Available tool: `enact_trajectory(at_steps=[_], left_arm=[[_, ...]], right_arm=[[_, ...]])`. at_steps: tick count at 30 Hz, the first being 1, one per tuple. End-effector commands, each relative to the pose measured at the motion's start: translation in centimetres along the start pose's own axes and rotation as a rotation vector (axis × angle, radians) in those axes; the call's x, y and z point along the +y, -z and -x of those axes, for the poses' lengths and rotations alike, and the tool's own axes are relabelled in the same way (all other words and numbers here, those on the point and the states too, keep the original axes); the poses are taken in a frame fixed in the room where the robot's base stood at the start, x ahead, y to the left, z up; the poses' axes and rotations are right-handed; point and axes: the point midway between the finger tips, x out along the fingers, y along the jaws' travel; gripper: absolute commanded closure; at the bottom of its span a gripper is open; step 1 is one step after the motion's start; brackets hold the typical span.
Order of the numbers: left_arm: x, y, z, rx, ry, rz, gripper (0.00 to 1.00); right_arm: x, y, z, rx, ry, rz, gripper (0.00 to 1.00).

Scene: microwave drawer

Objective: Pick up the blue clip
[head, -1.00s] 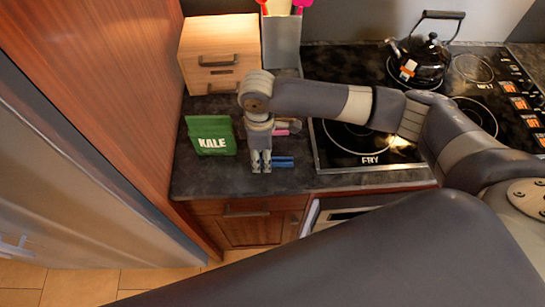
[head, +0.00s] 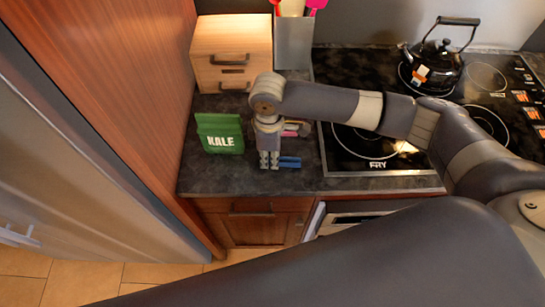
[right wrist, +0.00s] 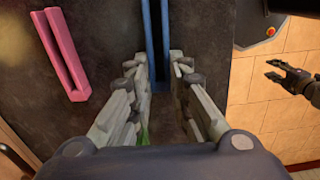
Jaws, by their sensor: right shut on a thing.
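The blue clip (head: 290,162) lies by the front edge of the dark counter, just right of my right gripper's fingertips in the head view. My right gripper (head: 269,160) points down, low at the counter, and is shut on the blue clip. In the right wrist view the blue clip (right wrist: 156,40) runs between the two fingertips (right wrist: 159,62). The clip's gripped end is partly hidden by the fingers. My left gripper (right wrist: 288,76) shows at the right of the right wrist view, over the floor side, open and empty.
A pink clip (right wrist: 64,55) lies left of the fingers in the wrist view. A green kale bag (head: 219,133) stands close left of the gripper. A wooden box (head: 231,50) and utensil holder (head: 293,42) stand behind. The stove (head: 350,165) with a kettle (head: 432,62) is right.

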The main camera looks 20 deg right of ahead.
Motion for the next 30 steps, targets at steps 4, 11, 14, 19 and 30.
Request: enact_trajectory(at_steps=[4, 11, 14, 19, 30], left_arm=[[0.0, 0.3, -0.8, 0.007, 0.001, 0.000, 0.60], [0.0, 0.4, -2.2, 0.009, 0.001, -0.001, 0.60], [0.0, 0.3, -2.9, 0.009, 0.001, -0.001, 0.60], [0.0, 0.2, -4.0, 0.009, 0.001, -0.001, 0.60], [0.0, 0.0, -5.0, 0.007, 0.001, -0.001, 0.60]], right_arm=[[0.1, 0.0, 1.2, 0.002, -0.003, 0.001, 0.92], [-2.3, 0.8, 3.0, 0.003, 0.001, 0.008, 0.92], [-4.7, 1.6, 3.2, 0.005, 0.001, 0.008, 0.92], [-9.2, 2.9, 3.6, 0.004, 0.001, 0.009, 0.92], [-14.9, 4.5, 4.5, 0.002, 0.000, 0.001, 0.92]])
